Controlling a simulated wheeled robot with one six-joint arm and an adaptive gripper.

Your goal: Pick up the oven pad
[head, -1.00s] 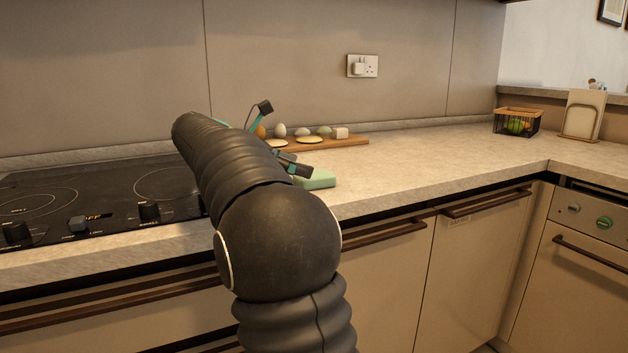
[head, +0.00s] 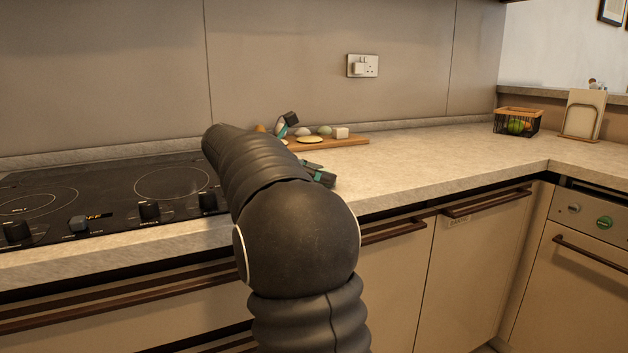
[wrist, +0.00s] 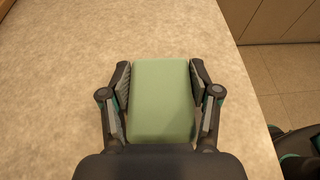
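The oven pad (wrist: 161,100) is a light green rounded block lying on the counter, seen in the wrist view. My gripper (wrist: 162,66) has one finger on each side of it, with the fingertips very close to the pad's left and right edges. The fingers are spread wide, and I cannot tell whether they touch the pad. In the head view my gripper (head: 306,148) is low over the counter beyond my arm, and the pad is hidden there by my arm and gripper.
A wooden board (head: 350,141) with eggs and other food lies behind my gripper. A black hob (head: 110,195) is to the left. A wire fruit basket (head: 516,122) stands far right. The counter (head: 430,155) between is clear, and its front edge is close to the pad.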

